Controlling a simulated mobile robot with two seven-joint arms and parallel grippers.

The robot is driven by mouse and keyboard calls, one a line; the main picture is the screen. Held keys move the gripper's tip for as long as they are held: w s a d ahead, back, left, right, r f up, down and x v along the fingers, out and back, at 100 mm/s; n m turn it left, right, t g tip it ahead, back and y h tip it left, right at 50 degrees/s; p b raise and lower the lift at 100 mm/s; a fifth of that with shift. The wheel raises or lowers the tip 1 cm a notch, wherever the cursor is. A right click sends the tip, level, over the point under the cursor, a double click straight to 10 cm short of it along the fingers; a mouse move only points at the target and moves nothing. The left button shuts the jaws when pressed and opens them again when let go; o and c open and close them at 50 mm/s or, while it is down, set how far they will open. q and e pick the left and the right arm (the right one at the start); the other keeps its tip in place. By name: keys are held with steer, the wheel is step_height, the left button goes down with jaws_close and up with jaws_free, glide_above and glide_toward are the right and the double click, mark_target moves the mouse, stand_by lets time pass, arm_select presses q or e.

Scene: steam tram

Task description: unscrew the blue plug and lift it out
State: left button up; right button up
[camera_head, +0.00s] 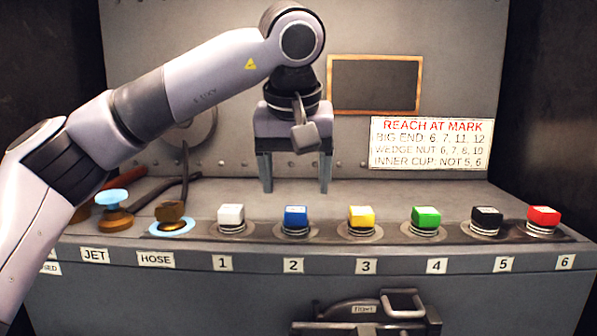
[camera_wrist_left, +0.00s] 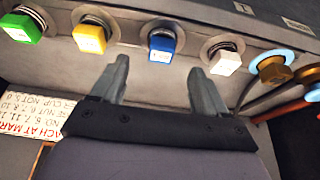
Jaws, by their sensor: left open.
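The blue plug (camera_head: 296,217) has a square blue cap on a threaded collar and sits upright in its socket above label 2. In the left wrist view the blue plug (camera_wrist_left: 162,43) is near the top middle, beyond the fingertips. My left gripper (camera_head: 295,188) is open and points down, behind the row of plugs and above the shelf surface. Its two fingers also show in the left wrist view (camera_wrist_left: 158,75), spread apart with nothing between them. The gripper does not touch the blue plug. My right gripper is not in view.
A white plug (camera_head: 231,215) stands left of the blue one. Yellow (camera_head: 361,217), green (camera_head: 426,217), black (camera_head: 486,219) and red (camera_head: 543,217) plugs stand to the right. A brass hose fitting (camera_head: 171,212) and a jet knob (camera_head: 113,209) are at left. A sign (camera_head: 431,143) hangs behind.

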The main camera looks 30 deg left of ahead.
mark_target(297, 210)
arm_select(q)
steer(key=shift+x, duration=3.45)
steer(key=shift+a, duration=0.15)
jaws_close()
steer(key=shift+r+n+g+y+p, duration=0.15)
steer(key=shift+n+g+y+p, duration=0.15)
steer(key=shift+n+y+p, duration=0.65)
steer(key=shift+n+h, duration=0.25)
steer(key=shift+n, duration=0.8)
